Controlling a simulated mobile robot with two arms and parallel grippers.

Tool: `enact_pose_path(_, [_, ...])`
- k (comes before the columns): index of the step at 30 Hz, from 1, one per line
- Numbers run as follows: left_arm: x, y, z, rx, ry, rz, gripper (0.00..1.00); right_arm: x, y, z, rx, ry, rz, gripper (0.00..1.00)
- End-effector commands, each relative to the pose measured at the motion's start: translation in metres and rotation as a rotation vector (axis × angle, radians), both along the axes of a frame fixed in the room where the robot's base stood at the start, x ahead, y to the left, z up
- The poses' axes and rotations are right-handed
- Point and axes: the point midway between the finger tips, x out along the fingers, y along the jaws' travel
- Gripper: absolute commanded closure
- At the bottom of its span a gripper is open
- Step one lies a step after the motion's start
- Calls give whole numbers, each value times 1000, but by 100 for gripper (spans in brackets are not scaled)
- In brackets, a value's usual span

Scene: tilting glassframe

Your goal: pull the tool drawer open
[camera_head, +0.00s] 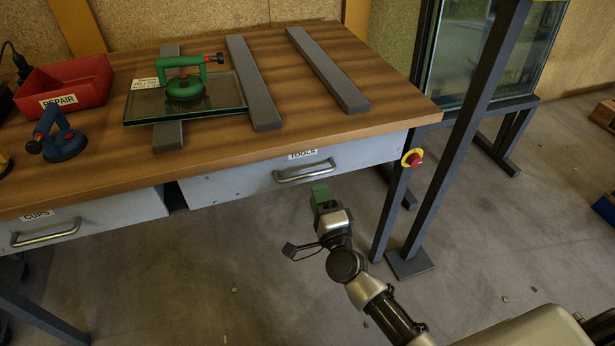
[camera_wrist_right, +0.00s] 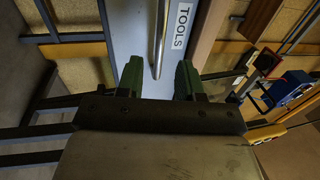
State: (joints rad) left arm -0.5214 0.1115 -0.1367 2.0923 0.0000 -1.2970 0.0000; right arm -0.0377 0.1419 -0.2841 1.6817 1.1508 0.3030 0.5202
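The tool drawer (camera_head: 235,182) has a grey front under the wooden tabletop, a TOOLS label (camera_head: 302,154) and a silver bar handle (camera_head: 304,173). It looks shut. My right gripper (camera_head: 320,192) is in front of the drawer, just below the handle's right part in the head view. In the right wrist view the two green fingers of my right gripper (camera_wrist_right: 159,80) are apart with nothing held. The handle (camera_wrist_right: 160,38) runs down the picture, its lower end between the fingers; the gap in depth is hard to judge. My left gripper is not in view.
A CUPS drawer (camera_head: 75,222) is at the left. On the table (camera_head: 215,140) are a glass pane (camera_head: 228,92) with a green suction lifter (camera_head: 185,85), a red REPAIR bin (camera_head: 68,85) and grey bars. A red-yellow button (camera_head: 412,158) and a dark post (camera_head: 465,125) stand right of the drawer.

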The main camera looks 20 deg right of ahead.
Motion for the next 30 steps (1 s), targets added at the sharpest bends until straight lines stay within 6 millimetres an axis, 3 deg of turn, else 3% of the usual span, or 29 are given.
enact_pose_path(3, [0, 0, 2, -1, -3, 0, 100, 25, 1, 5, 0, -2, 0, 64])
enact_pose_path(9, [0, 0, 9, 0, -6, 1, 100, 53, 2, 10, -1, -1, 0, 64])
enact_pose_path(22, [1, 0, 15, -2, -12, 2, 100, 65, 3, 11, -2, 2, 1, 64])
enact_pose_path(23, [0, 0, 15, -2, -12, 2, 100, 65, 3, 12, -2, 2, 1, 65])
enact_pose_path(30, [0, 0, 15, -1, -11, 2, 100, 65, 3, 11, -2, 2, 1, 100])
